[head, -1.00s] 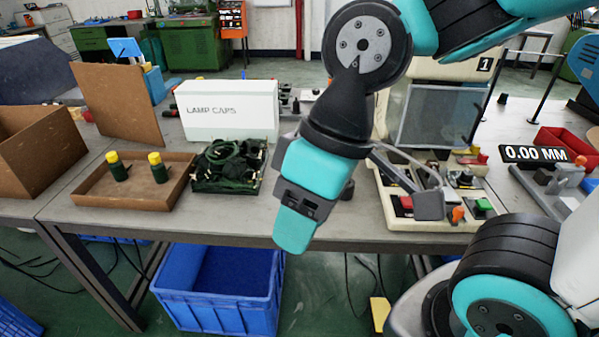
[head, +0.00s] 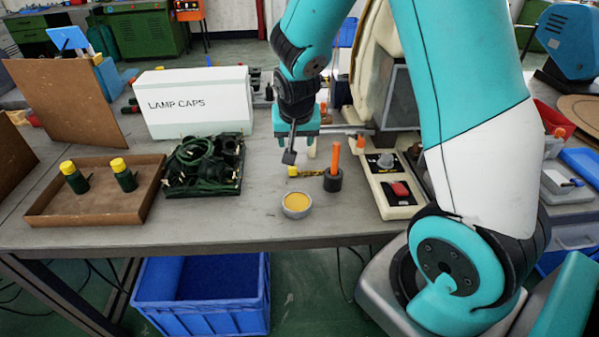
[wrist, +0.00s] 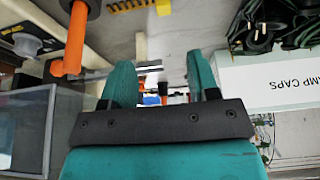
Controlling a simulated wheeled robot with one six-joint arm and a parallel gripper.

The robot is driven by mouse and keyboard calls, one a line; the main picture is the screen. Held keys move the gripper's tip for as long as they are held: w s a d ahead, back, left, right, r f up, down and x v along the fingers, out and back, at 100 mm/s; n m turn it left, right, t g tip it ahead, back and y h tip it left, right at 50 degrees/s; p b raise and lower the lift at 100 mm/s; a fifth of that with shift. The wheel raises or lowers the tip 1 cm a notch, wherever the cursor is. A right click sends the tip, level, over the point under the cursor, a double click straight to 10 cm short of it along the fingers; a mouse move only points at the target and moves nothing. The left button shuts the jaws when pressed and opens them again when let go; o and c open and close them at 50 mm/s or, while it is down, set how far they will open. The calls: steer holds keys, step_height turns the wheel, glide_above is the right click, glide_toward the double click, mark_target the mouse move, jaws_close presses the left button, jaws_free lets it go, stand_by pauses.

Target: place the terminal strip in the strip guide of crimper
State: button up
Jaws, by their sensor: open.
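My gripper (wrist: 161,78) is open, its two teal fingers apart with nothing clamped between them. In the head view it (head: 297,135) points down over the bench, left of the crimper (head: 372,75). The strip guide (head: 348,130) reaches left from the crimper in the head view, close to my gripper.
An orange-handled tool (head: 334,160) in a black base, a yellow-and-dark toothed piece (head: 312,173) and a tin of yellow stuff (head: 297,205) stand in front. A cable tray (head: 172,189), the lamp caps box (head: 195,103) and a brown tray (head: 95,210) are left.

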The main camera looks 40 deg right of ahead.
glide_above(292, 170)
steer(key=s, duration=0.2)
steer(key=f, duration=0.8)
steer(key=shift+w+a, duration=0.1)
steer(key=shift+w, duration=0.15)
steer(key=p+x, duration=0.1)
steer(key=x, duration=0.4)
steer(key=shift+w+a, duration=0.15)
steer(key=shift+w, duration=0.05)
jaws_close()
